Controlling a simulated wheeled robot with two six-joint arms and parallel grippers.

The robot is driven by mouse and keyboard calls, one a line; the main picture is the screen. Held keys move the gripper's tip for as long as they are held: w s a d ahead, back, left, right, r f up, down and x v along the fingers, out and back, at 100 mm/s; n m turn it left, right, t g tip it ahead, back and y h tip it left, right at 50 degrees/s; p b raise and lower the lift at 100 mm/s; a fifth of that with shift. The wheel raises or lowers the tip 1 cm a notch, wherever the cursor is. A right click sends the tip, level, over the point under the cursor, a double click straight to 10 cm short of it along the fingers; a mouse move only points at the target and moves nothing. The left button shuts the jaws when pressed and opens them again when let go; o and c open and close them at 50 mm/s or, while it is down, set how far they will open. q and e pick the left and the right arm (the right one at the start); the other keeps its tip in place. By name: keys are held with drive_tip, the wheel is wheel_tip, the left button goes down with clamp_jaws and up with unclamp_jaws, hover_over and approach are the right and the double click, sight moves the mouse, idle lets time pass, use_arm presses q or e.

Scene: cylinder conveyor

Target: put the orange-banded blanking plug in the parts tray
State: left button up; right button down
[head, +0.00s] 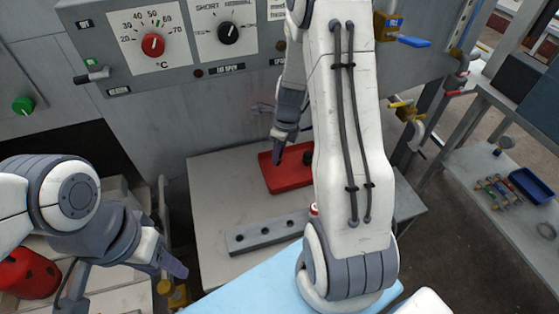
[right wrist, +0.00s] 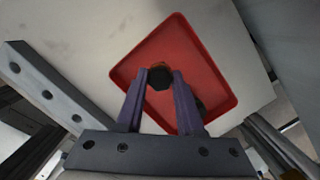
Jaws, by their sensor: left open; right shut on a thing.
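The parts tray is a shallow red tray (head: 274,182) on the grey table; in the right wrist view the tray (right wrist: 192,50) lies beneath my right gripper. My right gripper (head: 279,152) points down over the tray's left part. In the right wrist view the right gripper (right wrist: 160,84) is shut on a dark plug (right wrist: 160,78) with an orange edge, the orange-banded blanking plug. Whether the plug touches the tray floor I cannot tell. Another dark piece (head: 308,157) lies in the tray, partly hidden behind a finger in the wrist view. My left gripper (head: 172,268) is open and empty at lower left.
A grey bar with several holes (head: 240,241) lies on the table in front of the tray; it also shows in the right wrist view (right wrist: 30,72). A small red-and-white piece (head: 314,209) stands beside its right end. A control panel (head: 190,70) rises behind the table.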

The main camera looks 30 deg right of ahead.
sight(279, 162)
drive_tip(key=shift+f+b, duration=0.45)
drive_tip(key=shift+f, duration=1.5)
drive_tip(key=shift+f, duration=0.2)
drive_tip(key=c, duration=0.5)
unclamp_jaws()
drive_tip(key=shift+c, duration=0.2)
